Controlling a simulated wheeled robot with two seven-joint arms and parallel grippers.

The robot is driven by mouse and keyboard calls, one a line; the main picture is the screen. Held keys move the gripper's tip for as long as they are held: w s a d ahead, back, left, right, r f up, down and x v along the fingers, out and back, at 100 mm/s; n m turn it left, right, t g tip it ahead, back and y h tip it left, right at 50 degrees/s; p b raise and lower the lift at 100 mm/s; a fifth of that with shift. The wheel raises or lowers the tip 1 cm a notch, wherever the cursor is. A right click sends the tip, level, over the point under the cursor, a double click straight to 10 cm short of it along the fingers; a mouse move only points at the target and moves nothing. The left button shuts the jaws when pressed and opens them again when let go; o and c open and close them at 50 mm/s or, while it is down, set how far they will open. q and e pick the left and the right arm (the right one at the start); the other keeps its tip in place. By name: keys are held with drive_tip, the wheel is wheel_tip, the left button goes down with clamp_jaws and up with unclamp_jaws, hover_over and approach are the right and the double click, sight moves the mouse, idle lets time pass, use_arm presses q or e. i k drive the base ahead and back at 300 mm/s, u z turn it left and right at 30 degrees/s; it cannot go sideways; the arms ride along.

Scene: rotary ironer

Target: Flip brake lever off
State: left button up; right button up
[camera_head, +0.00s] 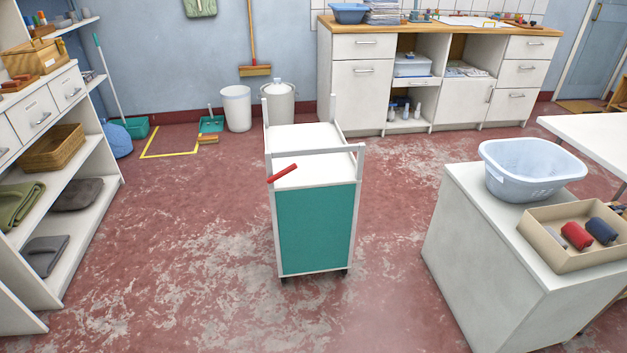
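A small white cart (303,134) with a teal front panel (317,229) and wheels stands on the floor in the middle of the view. A red lever (283,172) sits at the top left of the cart's near end, just below the white push bar (316,150). The lever is tilted, with its left end lower and its right end higher. It is probably the brake lever. Neither of my grippers shows in the view, and nothing touches the lever.
A white cabinet (483,270) at the right carries a blue basin (532,168) and a box (554,259) with rolls. Shelves (100,210) stand at the left. Bins (237,108) and a counter (436,30) line the back. The floor before the cart is clear.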

sight(291, 167)
drive_tip(key=z, duration=0.2)
drive_tip(key=i, duration=0.55)
drive_tip(key=u, duration=1.85)
drive_tip(key=k, duration=0.9)
drive_tip(key=z, duration=0.9)
drive_tip(key=i, duration=0.5)
drive_tip(key=u, duration=0.05)
